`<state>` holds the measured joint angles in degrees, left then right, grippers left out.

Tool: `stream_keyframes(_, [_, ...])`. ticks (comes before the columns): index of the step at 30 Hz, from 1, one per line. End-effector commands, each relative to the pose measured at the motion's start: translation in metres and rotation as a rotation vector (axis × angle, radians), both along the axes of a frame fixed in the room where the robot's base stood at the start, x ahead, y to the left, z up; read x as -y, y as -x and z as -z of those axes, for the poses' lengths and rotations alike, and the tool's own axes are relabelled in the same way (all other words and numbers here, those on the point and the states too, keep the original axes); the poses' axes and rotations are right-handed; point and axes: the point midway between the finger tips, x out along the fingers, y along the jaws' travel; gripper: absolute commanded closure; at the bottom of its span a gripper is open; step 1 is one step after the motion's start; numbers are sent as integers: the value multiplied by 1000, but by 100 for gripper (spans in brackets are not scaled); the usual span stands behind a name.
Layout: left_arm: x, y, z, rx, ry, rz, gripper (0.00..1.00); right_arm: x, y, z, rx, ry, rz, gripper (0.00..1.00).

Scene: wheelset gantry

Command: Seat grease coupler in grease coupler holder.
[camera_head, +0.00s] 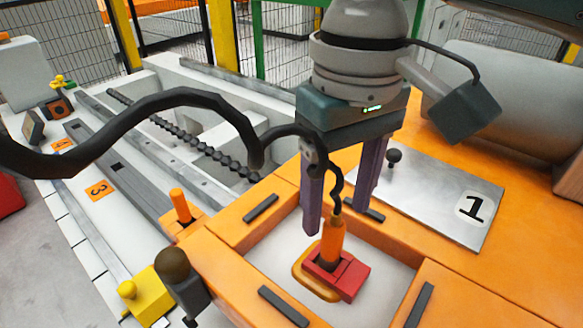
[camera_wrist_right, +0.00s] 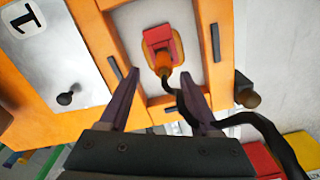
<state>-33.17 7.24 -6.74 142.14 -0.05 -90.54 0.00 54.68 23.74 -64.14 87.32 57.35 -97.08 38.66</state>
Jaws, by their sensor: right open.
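The grease coupler (camera_head: 332,242) is an orange cylinder with a black hose at its top. It stands nearly upright at the red holder block (camera_head: 350,278), and its lower end looks to be in the block. How deep it sits is hidden. The coupler (camera_wrist_right: 162,62) and red holder (camera_wrist_right: 158,38) also show in the right wrist view. My right gripper (camera_head: 337,218) is open and empty, its two purple fingers apart above the coupler. In the wrist view the fingers (camera_wrist_right: 160,76) lie either side of the coupler and hose, not touching the coupler. My left gripper is not in view.
The holder sits in a pale recess framed by orange walls (camera_head: 385,240) with black strips. The black hose (camera_head: 190,97) loops left past my fingers. A metal plate marked 1 (camera_head: 430,195) with a black knob lies right. An orange peg (camera_head: 181,206) and dark round knob (camera_head: 173,264) stand left.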

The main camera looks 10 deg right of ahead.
Motion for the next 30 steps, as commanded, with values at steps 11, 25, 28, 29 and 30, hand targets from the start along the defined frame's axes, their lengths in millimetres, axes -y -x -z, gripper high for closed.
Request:
stream_keyframes(11, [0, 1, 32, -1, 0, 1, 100, -6, 7, 51, 0, 1, 0, 36])
stream_keyframes(25, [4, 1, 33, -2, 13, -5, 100, -6, 6, 58, 2, -1, -2, 54])
stream_keyframes(28, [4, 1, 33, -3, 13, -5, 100, -6, 6, 58, 2, -1, -2, 65])
stream_keyframes(29, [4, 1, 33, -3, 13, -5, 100, -6, 6, 58, 2, -1, -2, 68])
stream_keyframes(30, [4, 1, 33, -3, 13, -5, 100, -6, 6, 58, 2, -1, -2, 73])
